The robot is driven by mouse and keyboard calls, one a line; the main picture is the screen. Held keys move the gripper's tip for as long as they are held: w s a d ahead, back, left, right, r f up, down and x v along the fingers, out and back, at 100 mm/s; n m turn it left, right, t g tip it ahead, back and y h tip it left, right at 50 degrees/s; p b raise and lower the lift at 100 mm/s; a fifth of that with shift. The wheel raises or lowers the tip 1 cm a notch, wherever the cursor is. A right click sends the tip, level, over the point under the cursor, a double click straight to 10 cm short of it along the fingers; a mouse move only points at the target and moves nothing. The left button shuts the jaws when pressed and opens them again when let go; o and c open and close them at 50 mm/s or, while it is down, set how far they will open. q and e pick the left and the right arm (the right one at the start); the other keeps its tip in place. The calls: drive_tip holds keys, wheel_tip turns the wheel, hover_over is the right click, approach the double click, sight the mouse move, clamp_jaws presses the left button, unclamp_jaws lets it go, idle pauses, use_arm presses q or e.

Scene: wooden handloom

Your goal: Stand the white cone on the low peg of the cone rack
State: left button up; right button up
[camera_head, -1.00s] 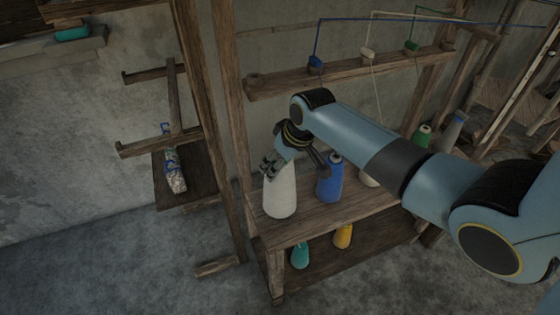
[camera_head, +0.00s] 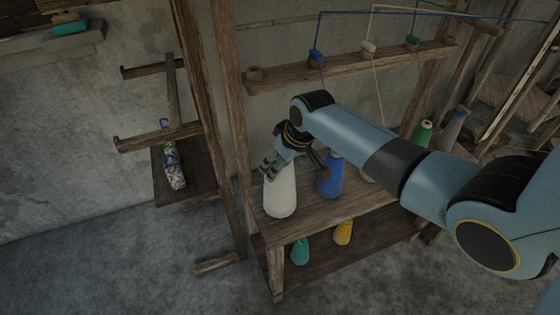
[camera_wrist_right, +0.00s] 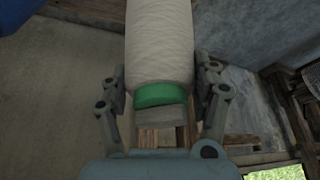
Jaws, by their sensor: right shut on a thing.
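The white cone (camera_head: 281,192) is upright at the left end of the upper shelf of the cone rack (camera_head: 318,215). My right gripper (camera_head: 270,167) is shut on its upper end from above. In the right wrist view the white cone (camera_wrist_right: 160,45) shows its green tip (camera_wrist_right: 160,95) between the two fingers of the gripper (camera_wrist_right: 160,92). The low peg does not show, and I cannot tell whether the cone's base touches the shelf. My left gripper is out of view.
A blue cone (camera_head: 330,180) stands close to the right of the white one. My right arm partly covers the shelf behind, where a green cone (camera_head: 422,134) and a grey cone (camera_head: 453,128) stand. Teal (camera_head: 300,251) and yellow (camera_head: 343,233) cones are below.

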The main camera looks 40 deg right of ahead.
drive_tip(key=shift+r, duration=0.1)
drive_tip(key=o, duration=1.8)
drive_tip(key=shift+o, duration=0.3)
drive_tip(key=shift+o, duration=0.6)
wheel_tip(320, 180, up, 7)
drive_tip(key=p, duration=0.8)
